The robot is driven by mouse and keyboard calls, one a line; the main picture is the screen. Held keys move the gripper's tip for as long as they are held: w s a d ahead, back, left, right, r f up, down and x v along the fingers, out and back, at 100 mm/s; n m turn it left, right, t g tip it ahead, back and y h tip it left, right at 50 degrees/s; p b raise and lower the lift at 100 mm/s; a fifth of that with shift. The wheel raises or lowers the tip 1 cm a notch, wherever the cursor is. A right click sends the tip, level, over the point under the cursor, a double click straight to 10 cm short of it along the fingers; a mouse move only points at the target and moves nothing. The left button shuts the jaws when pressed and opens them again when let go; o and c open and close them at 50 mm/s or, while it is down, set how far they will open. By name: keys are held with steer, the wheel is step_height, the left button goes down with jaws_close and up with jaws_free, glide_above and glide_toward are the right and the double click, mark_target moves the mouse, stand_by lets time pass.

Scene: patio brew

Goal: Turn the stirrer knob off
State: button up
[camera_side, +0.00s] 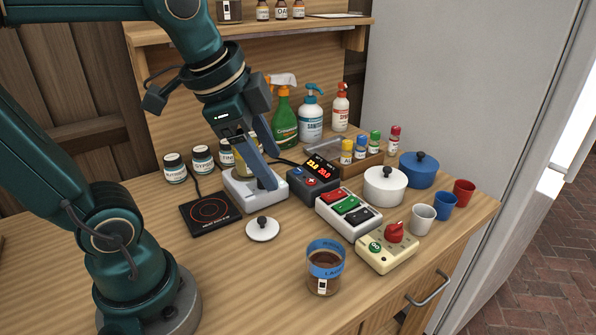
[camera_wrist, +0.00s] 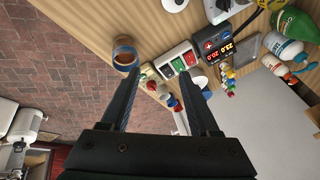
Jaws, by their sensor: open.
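A cream box (camera_side: 385,255) at the front right carries a red knob (camera_side: 395,232) and a green button; no label tells me whether this is the stirrer's knob. In the wrist view my gripper (camera_wrist: 160,76) has its two fingers wide apart with nothing between the tips. Its height above the bench is hard to judge.
A controller with a red display (camera_side: 315,180) and a switch box (camera_side: 348,213) stand right of the base. A glass of brown liquid (camera_side: 324,268), a white lid (camera_side: 263,229), a black hot plate (camera_side: 210,212), pots and cups stand around. Bottles line the back.

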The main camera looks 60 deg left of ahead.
steer(key=w+a+f+m+g, duration=0.2)
steer(key=w+a+m, duration=0.1)
steer(key=w+a, duration=0.45)
steer(key=a+f+g, duration=0.1)
steer(key=a+f, duration=0.1)
steer(key=a, duration=0.1)
steer(key=a+f+g, duration=0.1)
steer(key=a+f, duration=0.2)
steer(key=a+f+n, duration=0.1)
steer(key=a+f, duration=0.1)
steer(key=a, duration=0.1)
steer(key=shift+a+f+g+h, duration=0.25)
steer(key=shift+f+g+h, duration=0.05)
steer(key=shift+f+g, duration=0.1)
steer(key=shift+s+a+f, duration=0.1)
steer(key=shift+f, duration=2.35)
jaws_close()
